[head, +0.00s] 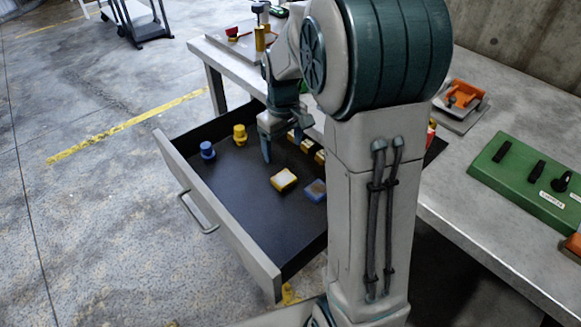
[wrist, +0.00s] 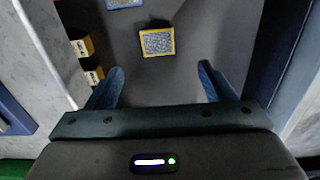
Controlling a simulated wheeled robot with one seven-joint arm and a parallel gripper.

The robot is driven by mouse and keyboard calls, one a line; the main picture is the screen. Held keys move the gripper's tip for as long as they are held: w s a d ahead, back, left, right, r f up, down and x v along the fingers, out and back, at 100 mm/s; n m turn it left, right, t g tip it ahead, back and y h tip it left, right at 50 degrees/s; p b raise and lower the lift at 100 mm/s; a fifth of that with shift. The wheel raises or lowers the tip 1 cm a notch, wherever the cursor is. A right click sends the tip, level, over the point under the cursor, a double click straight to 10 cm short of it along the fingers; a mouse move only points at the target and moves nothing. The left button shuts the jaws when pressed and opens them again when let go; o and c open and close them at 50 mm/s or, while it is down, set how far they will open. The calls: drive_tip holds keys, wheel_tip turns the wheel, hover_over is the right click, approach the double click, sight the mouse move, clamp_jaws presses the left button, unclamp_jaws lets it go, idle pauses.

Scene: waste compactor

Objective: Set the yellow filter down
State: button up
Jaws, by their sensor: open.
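The yellow filter (head: 284,180), a square block with a yellow frame and a pale grey mesh top, lies flat on the dark floor of the open drawer (head: 225,180). It also shows in the wrist view (wrist: 157,42), ahead of the fingertips and roughly centred between them. My gripper (head: 281,145) is over the drawer with its fingers pointing down. In the wrist view its two blue fingers (wrist: 162,72) are spread wide with nothing between them, apart from the filter. A blue filter (head: 316,190) lies beside the yellow one, partly cut off in the wrist view.
A blue knob (head: 207,151) and a yellow knob (head: 240,134) stand at the drawer's left end. Small yellow blocks (wrist: 82,46) line its side near the bench. The workbench (head: 455,205) carries a green switch panel (head: 530,180) and an orange part (head: 463,95).

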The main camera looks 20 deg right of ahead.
drive_tip(key=s+a+r+m+t, duration=0.1)
drive_tip(key=s+r+m, duration=0.1)
drive_tip(key=s, duration=0.7)
drive_tip(key=s+a+r+m+t, duration=0.1)
drive_tip(key=s+r+m, duration=0.1)
drive_tip(key=s, duration=0.8)
drive_tip(key=shift+s+a+r, duration=0.2)
drive_tip(key=shift+s, duration=0.05)
